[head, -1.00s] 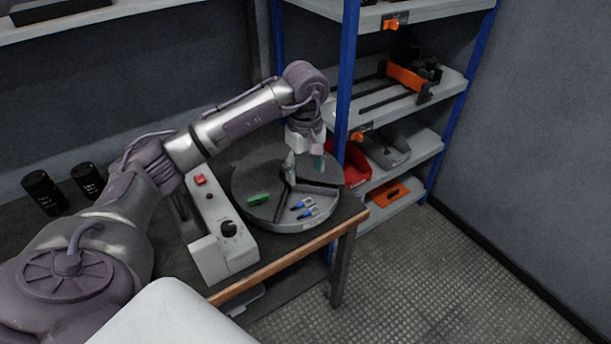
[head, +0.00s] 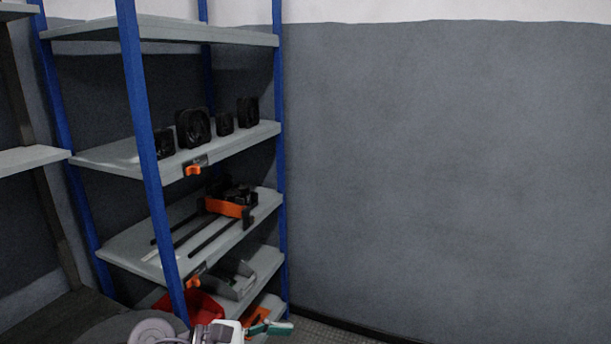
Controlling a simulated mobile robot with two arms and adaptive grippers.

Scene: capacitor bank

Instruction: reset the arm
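My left gripper (head: 265,328) shows only in part at the bottom edge of the head view, in front of the lowest shelves. A white wrist housing and a green piece at the finger end are visible. I cannot tell whether the green piece is part of a finger or something held, nor whether the fingers are open or shut. My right gripper is not in view.
A blue-post shelf rack (head: 153,200) stands left of centre. It carries several black fans (head: 193,128), an orange-and-black device (head: 228,206) and a red bin (head: 203,306). A bare grey wall (head: 450,180) fills the right.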

